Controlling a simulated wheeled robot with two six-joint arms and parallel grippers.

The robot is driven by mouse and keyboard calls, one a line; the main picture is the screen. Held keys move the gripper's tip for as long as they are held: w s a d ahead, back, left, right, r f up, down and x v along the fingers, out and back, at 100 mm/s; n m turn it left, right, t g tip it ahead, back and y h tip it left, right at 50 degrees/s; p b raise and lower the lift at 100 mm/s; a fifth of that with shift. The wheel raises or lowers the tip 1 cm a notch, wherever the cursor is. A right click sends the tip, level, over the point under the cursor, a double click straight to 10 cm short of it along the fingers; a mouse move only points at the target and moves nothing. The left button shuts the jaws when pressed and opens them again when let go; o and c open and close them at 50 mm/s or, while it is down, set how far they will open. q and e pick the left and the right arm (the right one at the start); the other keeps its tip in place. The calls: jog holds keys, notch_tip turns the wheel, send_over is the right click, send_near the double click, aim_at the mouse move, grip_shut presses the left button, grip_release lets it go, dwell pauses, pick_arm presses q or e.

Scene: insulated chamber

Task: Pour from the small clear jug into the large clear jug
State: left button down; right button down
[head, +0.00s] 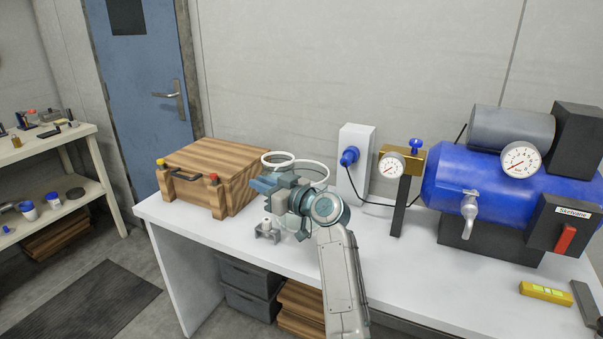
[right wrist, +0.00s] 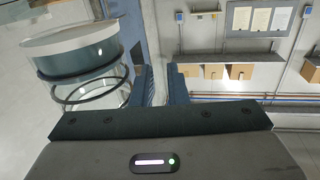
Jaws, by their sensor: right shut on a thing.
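My right gripper (head: 268,186) points left over the white bench and is shut on the small clear jug (head: 278,166). Its pale rim shows just above and behind the fingers; the grip point itself is hidden. The large clear jug (head: 322,164) shows as a wider pale rim just right of it, its body mostly hidden by my wrist. In the right wrist view, my fingers (right wrist: 162,85) are close together, and a clear jug (right wrist: 90,55) with a teal band and dark rings stands close beside them at the left. I cannot tell which jug that is. My left gripper is not in view.
A wooden case (head: 215,175) stands at the bench's left end. A small grey fitting (head: 266,231) is below the gripper. Behind are a white box (head: 356,150) and a gauge stand (head: 392,168); a blue tank (head: 480,185) fills the right. The front middle of the bench (head: 400,275) is clear.

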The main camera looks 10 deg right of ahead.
aim_at(267, 169)
jog(key=shift+w+d+r+m, duration=0.2)
jog(key=shift+w+r+m, duration=0.1)
jog(key=shift+r+m, duration=0.2)
jog(key=shift+w+d+r+m, duration=0.15)
jog(key=shift+w+r+m, duration=0.1)
jog(key=shift+r+m, duration=0.25)
jog(key=shift+w+d+r+m, duration=0.2)
jog(key=shift+w+r+m, duration=0.15)
jog(key=shift+r, duration=0.25)
jog(key=shift+w+d+r+m+g+h, duration=0.2)
jog(key=shift+w+d+r+m, duration=0.1)
jog(key=shift+w+r+m, duration=0.25)
jog(key=shift+w+d+r+m+g+h, duration=0.1)
jog(key=shift+w+d+r+m+g, duration=0.1)
jog(key=shift+w+d+r+m, duration=0.3)
jog(key=shift+w+d+r+m+g, duration=0.2)
jog(key=shift+w+m, duration=0.2)
jog(key=shift+m, duration=0.15)
jog(key=shift+w+d+r+m+g, duration=0.1)
jog(key=shift+w+d+m, duration=0.1)
jog(key=shift+w+m, duration=0.25)
jog(key=shift+w+d+r+m+g, duration=0.1)
jog(key=shift+w+d+r+m, duration=0.1)
jog(key=shift+w+m, duration=0.3)
jog(key=shift+s, duration=0.15)
jog(key=shift+w+d+r+m+g, duration=0.3)
jog(key=shift+w+r+m, duration=0.1)
jog(key=shift+r+m, duration=0.35)
